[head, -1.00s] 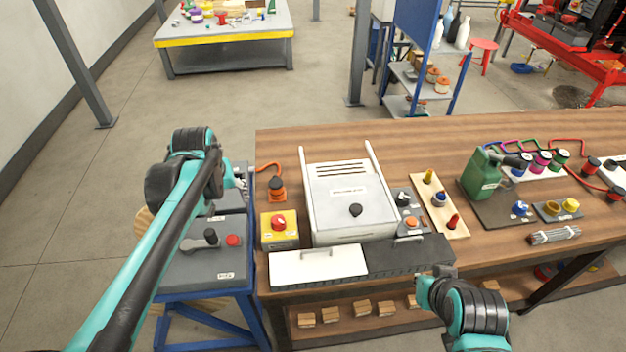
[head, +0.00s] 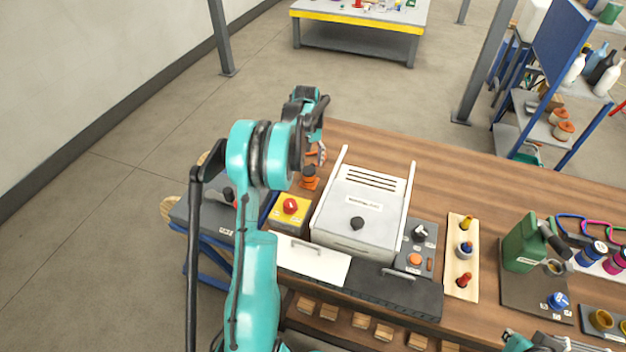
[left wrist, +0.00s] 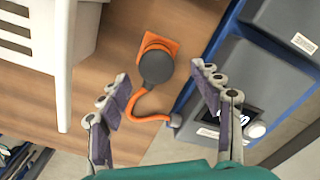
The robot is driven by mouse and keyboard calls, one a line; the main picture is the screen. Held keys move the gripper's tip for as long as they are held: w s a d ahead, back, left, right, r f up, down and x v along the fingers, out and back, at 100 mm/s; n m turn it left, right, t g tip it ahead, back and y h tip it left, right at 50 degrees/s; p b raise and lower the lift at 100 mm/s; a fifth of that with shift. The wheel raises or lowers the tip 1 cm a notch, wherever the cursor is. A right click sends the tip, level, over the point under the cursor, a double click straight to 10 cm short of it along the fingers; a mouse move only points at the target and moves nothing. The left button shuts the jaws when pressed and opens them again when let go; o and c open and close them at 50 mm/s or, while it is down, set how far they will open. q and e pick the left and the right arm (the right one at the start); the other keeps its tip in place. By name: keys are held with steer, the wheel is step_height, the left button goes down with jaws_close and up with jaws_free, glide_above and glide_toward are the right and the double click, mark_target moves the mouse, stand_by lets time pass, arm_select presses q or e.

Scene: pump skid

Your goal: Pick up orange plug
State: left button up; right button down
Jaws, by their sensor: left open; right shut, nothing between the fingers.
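The orange plug (head: 309,180) stands on the wooden bench, left of the white box. It has an orange base, a dark round top and an orange cord. In the left wrist view the plug (left wrist: 156,66) is seen from above, its cord curving below it. My left gripper (head: 318,152) is over the bench close to the plug. In the left wrist view its open fingers (left wrist: 161,78) are spread to either side of the plug and cord, apparently with nothing between them. My right gripper (head: 530,342) is at the bottom right edge, partly cut off.
The white box (head: 365,195) stands right of the plug. A yellow box with a red button (head: 289,211) is just in front of it. A blue-framed stand with grey boxes (left wrist: 262,90) adjoins on the other side. A wooden strip with coloured pegs (head: 461,280) lies further right.

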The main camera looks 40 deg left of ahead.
mark_target(309, 169)
arm_select(q)
steer(key=f, duration=0.1)
steer(key=f+b, duration=0.1)
steer(key=f, duration=0.1)
steer(key=f+b, duration=0.1)
steer(key=f, duration=0.1)
steer(key=shift+w+d+f, duration=0.1)
steer(key=shift+w, duration=0.15)
steer(key=c, duration=1.4)
step_height(309, 169, up, 10)
steer(key=p, duration=0.3)
